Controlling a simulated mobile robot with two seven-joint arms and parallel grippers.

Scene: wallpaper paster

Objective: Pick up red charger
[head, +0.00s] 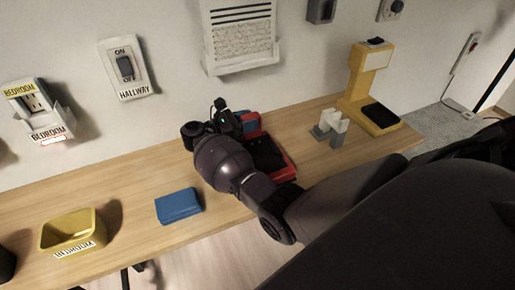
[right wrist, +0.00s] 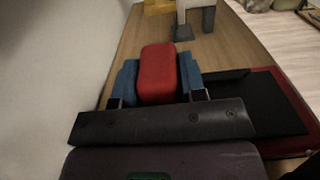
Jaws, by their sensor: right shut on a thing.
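The red charger (right wrist: 158,72) is a rounded red block between the blue finger pads of my right gripper (right wrist: 156,80) in the right wrist view. The gripper is shut on it, with one blue pad against each side. In the head view my right gripper (head: 250,122) is over the back of the table, and my own wrist and arm hide most of it; only a little red and blue shows there. Whether the charger touches the table is hard to tell. My left gripper is not in view.
A red base with a black top (head: 284,172) lies beside my right gripper. A blue block (head: 178,206) and a yellow bin (head: 70,230) stand to the left. A grey and white holder (head: 330,128) and a yellow stand (head: 357,82) are to the right. The wall is close behind.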

